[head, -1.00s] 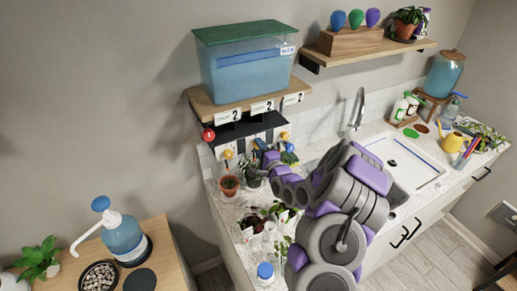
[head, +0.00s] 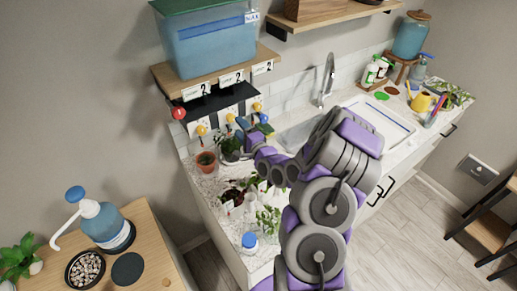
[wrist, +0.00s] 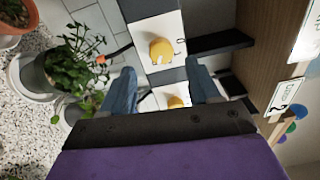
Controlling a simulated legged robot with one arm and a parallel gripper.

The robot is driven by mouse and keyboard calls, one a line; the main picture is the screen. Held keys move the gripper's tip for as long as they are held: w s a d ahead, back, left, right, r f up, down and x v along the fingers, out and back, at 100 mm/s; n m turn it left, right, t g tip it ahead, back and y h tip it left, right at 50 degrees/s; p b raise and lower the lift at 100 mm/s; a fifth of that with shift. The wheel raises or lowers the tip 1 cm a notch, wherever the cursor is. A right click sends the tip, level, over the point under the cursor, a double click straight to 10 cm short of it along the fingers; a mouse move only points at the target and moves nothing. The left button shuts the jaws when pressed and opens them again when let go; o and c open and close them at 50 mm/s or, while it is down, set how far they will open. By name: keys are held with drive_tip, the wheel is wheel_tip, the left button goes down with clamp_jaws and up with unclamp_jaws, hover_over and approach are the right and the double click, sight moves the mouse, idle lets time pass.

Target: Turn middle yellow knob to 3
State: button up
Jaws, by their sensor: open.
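Three yellow knobs sit in a row on white panels under the shelf: the left knob (head: 201,130), the middle knob (head: 230,117) and the right knob (head: 257,106). My gripper (head: 250,126) is open and empty, close to the middle and right knobs. In the wrist view my gripper (wrist: 163,88) has its two blue fingers apart. One yellow knob (wrist: 160,50) shows beyond the fingertips; another (wrist: 176,101) shows between the fingers, partly hidden by the gripper body. I see no finger contact with either.
A blue-filled tank (head: 208,45) stands on the shelf (head: 165,80) above. A terracotta pot (head: 205,162) and a dark potted plant (head: 230,150) stand below the knobs; the plant's leaves (wrist: 75,60) reach near one finger.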

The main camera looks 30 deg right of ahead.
drive_tip(key=s+p, duration=0.6)
drive_tip(key=s, duration=0.6)
drive_tip(key=shift+d+f, duration=0.25)
drive_tip(key=shift+d, duration=0.05)
drive_tip(key=w+a+f+n+g+y, duration=0.1)
drive_tip(key=a+f+n+g+y, duration=0.1)
drive_tip(key=a+n+g, duration=0.6)
drive_tip(key=s+a+r+n+g+h, duration=0.1)
drive_tip(key=s+a+r+n+g, duration=0.3)
drive_tip(key=s+r, duration=0.5)
drive_tip(key=s+a+r+n+g+h, duration=0.1)
drive_tip(key=s+a+r+n+g, duration=0.3)
drive_tip(key=s, duration=1)
drive_tip(key=s+a+r+n+g, duration=0.35)
drive_tip(key=s+r, duration=0.45)
drive_tip(key=s, duration=0.3)
wheel_tip(320, 180, down, 14)
drive_tip(key=b, duration=1.3)
drive_tip(key=shift+a+m+g, duration=0.35)
drive_tip(key=shift+m, duration=0.1)
